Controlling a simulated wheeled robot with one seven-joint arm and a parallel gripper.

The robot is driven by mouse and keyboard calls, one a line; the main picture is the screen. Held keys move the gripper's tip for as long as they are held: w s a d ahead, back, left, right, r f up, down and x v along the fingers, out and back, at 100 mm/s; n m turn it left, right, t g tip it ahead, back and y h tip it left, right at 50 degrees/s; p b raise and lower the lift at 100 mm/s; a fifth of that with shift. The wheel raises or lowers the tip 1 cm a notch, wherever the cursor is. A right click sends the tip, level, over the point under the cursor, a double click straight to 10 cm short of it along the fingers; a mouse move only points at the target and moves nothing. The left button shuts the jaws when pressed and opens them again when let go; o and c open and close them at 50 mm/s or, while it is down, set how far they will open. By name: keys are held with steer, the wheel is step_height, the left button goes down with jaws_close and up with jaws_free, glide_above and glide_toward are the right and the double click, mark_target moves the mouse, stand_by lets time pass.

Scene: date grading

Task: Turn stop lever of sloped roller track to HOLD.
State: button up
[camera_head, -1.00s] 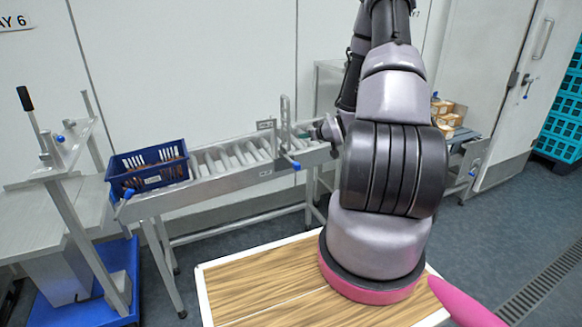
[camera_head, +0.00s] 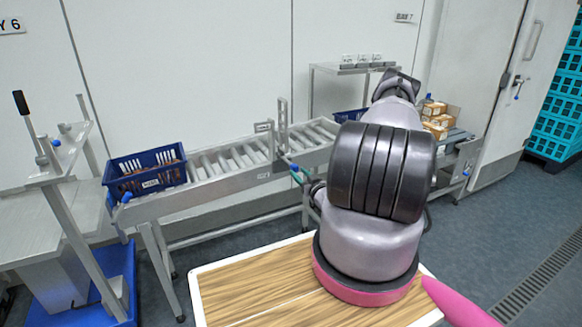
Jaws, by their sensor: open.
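The sloped roller track (camera_head: 235,190) runs from the lower left up to the right behind my arm. Its stop lever (camera_head: 293,168) has a blue tip and juts from the near side rail, below an upright metal stop frame (camera_head: 283,120). Small plates sit on the rail near it, but their lettering is too small to read. My gripper (camera_head: 304,178) shows only in part, low beside the lever at the left edge of my arm. It is open, and most of it is hidden behind the arm. I cannot tell whether it touches the lever.
A blue crate (camera_head: 147,181) with dark contents sits at the track's low end. A wood-topped table (camera_head: 250,290) is in front. A metal stand with a black-handled lever (camera_head: 22,102) is at left. Brown boxes (camera_head: 437,122) and a shelf (camera_head: 352,68) stand behind right.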

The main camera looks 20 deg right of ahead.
mark_target(291, 166)
steer(key=w, duration=0.7)
steer(key=shift+w, duration=0.2)
steer(key=shift+a, duration=0.1)
jaws_close()
stand_by(1.0)
